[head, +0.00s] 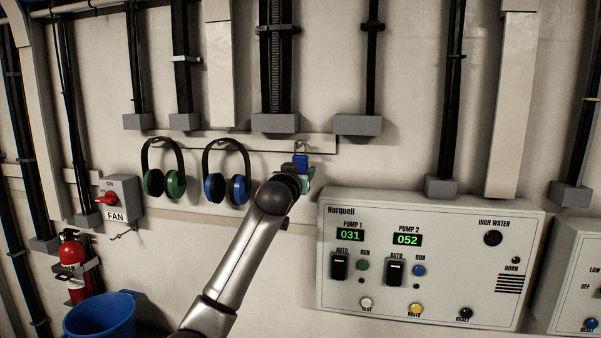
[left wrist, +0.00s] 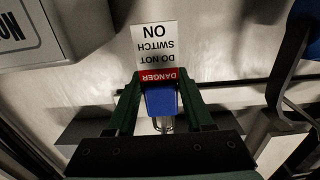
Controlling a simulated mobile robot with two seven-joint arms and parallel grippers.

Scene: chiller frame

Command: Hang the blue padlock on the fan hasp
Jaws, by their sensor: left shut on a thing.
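The blue padlock (head: 300,162) is at the wall rail, close to a hook at the rail's right part. My left gripper (head: 303,176) is at the padlock, mostly hidden behind my arm. In the left wrist view, the gripper's two green fingers (left wrist: 160,95) are shut on the blue padlock body (left wrist: 161,103). The metal shackle (left wrist: 166,126) shows beyond it, and a red and white danger tag (left wrist: 155,52) hangs from the padlock. I cannot tell whether the shackle is still around the hook. The FAN switch box (head: 121,196) is at left, with a small hasp (head: 124,234) beneath it. My right gripper is not in view.
Green earmuffs (head: 174,184) and blue earmuffs (head: 239,188) hang on the rail between the padlock and the fan switch. The Norquell control panel (head: 440,285) is at right. A red extinguisher (head: 70,258) and blue bucket (head: 100,316) are at lower left.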

